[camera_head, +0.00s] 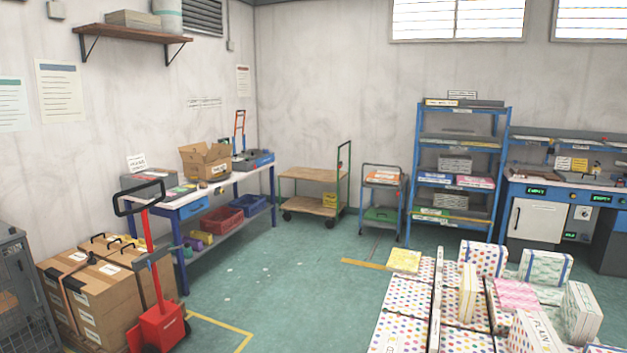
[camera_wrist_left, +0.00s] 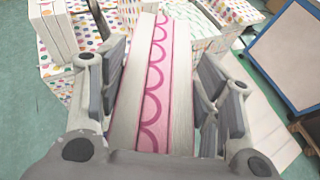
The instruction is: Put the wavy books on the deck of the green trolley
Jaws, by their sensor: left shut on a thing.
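The green trolley (camera_head: 340,180) stands against the back wall in the head view, with an upright green handle and two wooden decks. Its upper deck (camera_head: 308,174) looks bare; a small yellow thing (camera_head: 331,199) is on the lower deck. In the left wrist view my left gripper (camera_wrist_left: 160,85) is shut on a wavy book (camera_wrist_left: 154,95), white with pink scalloped waves, held between its finger pads. A pink patterned book (camera_head: 517,294) lies on the dotted books in the head view; its pattern is too small to be sure of. My right gripper is in neither view.
Stacks of dotted books (camera_head: 408,296) fill the front right. A red hand truck (camera_head: 160,315) and cardboard boxes (camera_head: 95,290) stand front left. A long workbench (camera_head: 205,192) lines the left wall. A small grey trolley (camera_head: 381,185) and blue shelving (camera_head: 458,165) stand right of the green trolley. The middle floor is clear.

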